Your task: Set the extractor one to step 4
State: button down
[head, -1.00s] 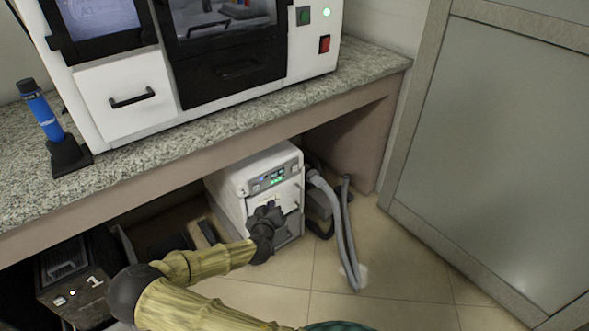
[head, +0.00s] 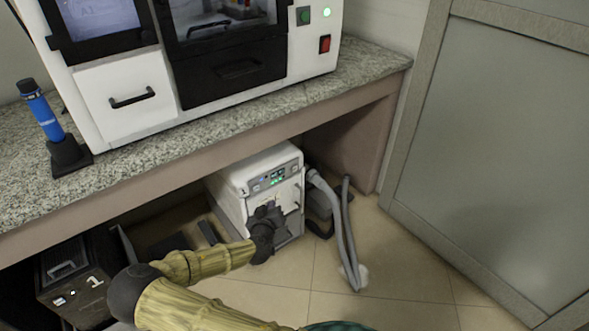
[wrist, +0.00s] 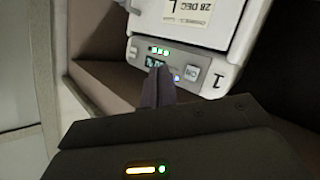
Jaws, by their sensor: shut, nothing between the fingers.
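Extractor one (head: 232,187) is a white box with a grey hose, standing on the floor under the counter. Its control panel (head: 268,180) is at the top of its front. In the wrist view the panel (wrist: 182,65) appears upside down, with a mark "1" at its corner, a row of green lights (wrist: 159,50), a small display and a grey button (wrist: 192,72). My gripper (head: 270,208) is shut and empty at the extractor's front, just below the panel. Its fingertips (wrist: 158,72) overlap the display in the wrist view; I cannot tell whether they touch. The display reading is partly hidden.
The counter (head: 215,115) overhangs the extractor, with a large white machine (head: 309,45) on top. A grey hose (head: 346,235) runs down at the right. Floor to the right is clear up to a grey cabinet (head: 490,140).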

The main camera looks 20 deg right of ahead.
dwell(0.6)
jog(key=s+d+m+g, duration=0.4)
jog(key=s+g, duration=0.4)
jog(key=s, duration=0.2)
jog(key=s+a+r+n+g+y, duration=0.1)
jog(key=s+a+r+y, duration=0.1)
jog(key=s+r, duration=0.6)
jog(key=s+a+r+n+g+y+p, duration=0.1)
jog(key=s+r+y, duration=0.3)
jog(key=s+r, duration=0.4)
notch_tip(320, 180, up, 3)
jog(key=shift+s+a+f+n+g, duration=0.15)
jog(key=shift+s+a+n+g, duration=0.15)
jog(key=shift+a+n, duration=0.35)
jog(key=shift+w+d, duration=0.1)
jog(key=shift+d, duration=0.1)
